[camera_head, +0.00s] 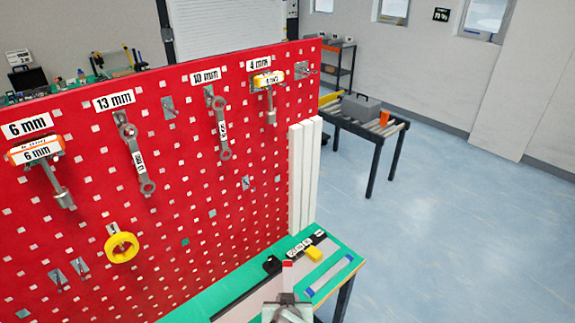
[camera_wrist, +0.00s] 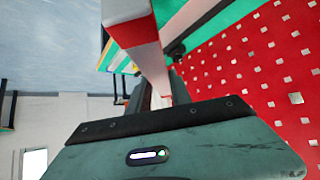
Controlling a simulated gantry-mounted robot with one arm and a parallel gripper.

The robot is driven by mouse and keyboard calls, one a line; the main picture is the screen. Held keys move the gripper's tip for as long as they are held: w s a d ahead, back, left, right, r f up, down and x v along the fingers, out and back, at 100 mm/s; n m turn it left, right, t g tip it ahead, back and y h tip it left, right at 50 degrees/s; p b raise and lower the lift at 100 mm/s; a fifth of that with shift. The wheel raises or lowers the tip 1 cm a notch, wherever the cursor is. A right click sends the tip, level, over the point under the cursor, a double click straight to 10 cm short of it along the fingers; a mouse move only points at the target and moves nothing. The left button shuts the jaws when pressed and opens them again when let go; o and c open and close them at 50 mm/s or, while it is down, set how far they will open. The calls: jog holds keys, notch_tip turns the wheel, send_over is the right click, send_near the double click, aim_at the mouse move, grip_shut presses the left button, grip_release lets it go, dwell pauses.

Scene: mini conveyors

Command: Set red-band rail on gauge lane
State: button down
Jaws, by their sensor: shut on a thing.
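My gripper (camera_head: 287,297) is low at the front of the green bench, shut on the red-band rail (camera_head: 289,274). In the wrist view the rail (camera_wrist: 152,65) runs away from the jaws (camera_wrist: 158,103), pale with a red band (camera_wrist: 133,34) across it. Much of its length is hidden or out of frame in the head view. Just beyond it on the bench lies a flat lane area with a dark strip bearing small labels (camera_head: 305,244), a yellow block (camera_head: 313,255) and a blue-marked strip (camera_head: 328,274). I cannot tell whether the rail touches this lane.
A red pegboard (camera_head: 200,140) with hung wrenches and a yellow ring (camera_head: 121,247) rises along the left of the bench (camera_head: 215,297). White upright bars (camera_head: 304,175) stand at its end. A black knob (camera_head: 272,264) is close by the rail. Open floor lies right.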

notch_tip(320, 180, up, 22)
jog(key=p, duration=2)
jog(key=shift+r+p, duration=0.25)
jog(key=shift+p, duration=0.15)
jog(key=shift+w+a, duration=0.1)
jog(key=shift+a, duration=0.05)
